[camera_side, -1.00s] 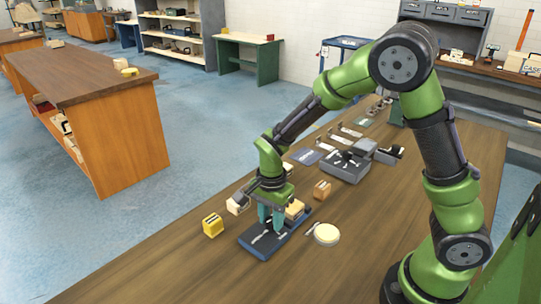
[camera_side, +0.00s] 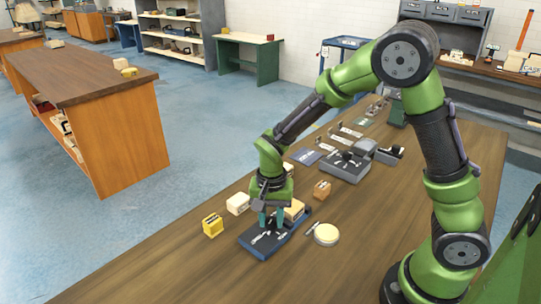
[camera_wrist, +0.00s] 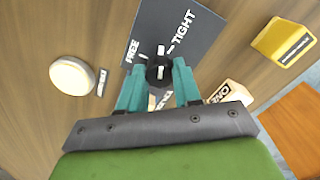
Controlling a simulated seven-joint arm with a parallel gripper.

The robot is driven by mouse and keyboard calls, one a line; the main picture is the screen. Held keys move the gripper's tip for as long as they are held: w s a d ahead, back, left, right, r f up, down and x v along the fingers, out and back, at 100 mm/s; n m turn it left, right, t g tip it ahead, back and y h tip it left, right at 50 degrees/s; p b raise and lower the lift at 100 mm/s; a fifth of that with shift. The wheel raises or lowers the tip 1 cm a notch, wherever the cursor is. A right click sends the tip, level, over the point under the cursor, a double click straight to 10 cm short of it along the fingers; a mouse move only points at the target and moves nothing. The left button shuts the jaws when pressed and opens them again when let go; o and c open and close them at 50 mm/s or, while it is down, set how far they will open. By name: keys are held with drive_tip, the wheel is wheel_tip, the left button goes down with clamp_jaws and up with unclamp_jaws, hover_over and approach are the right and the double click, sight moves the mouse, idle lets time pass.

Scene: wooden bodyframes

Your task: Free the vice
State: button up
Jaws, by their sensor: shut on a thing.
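The vice's control plate is a dark slab (camera_side: 256,248), also in the wrist view (camera_wrist: 200,22), lettered FREE and TIGHT in white. A dark round knob (camera_wrist: 159,84) with a white mark stands on it, its mark between the tick by FREE and the tick by TIGHT; I cannot tell the exact setting. My gripper (camera_wrist: 160,75) has its teal fingers shut on either side of this knob. In the side view my gripper (camera_side: 268,222) points down at the slab, where its fingers hide the knob. A tan block (camera_side: 294,209) sits at the slab's right end.
A yellow block (camera_side: 212,226) and a cream block (camera_side: 238,203) lie left of the slab. A round cream disc (camera_side: 327,234) lies right of it, and a small brown block (camera_side: 321,189) behind. A larger dark device (camera_side: 346,166) stands farther back. The front wood is clear.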

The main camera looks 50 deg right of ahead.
sight(271, 220)
drive_tip(key=n, duration=0.7)
drive_tip(key=shift+r, duration=0.1)
drive_tip(key=n, duration=0.6)
drive_tip(key=shift+n, duration=0.4)
drive_tip(key=o, duration=1.1)
drive_tip(key=shift+c, duration=0.2)
wheel_tip(271, 220, up, 17)
drive_tip(key=s+d+r+m+t+y, duration=0.1)
drive_tip(key=s+r+m+t, duration=0.1)
drive_tip(key=s, duration=0.4)
drive_tip(key=s+d+r+m+t+y, duration=0.1)
drive_tip(key=s+m+t, duration=0.3)
drive_tip(key=s, duration=0.3)
drive_tip(key=shift+r+m+t, duration=0.35)
drive_tip(key=shift+m+t, duration=0.05)
drive_tip(key=shift+t, duration=0.2)
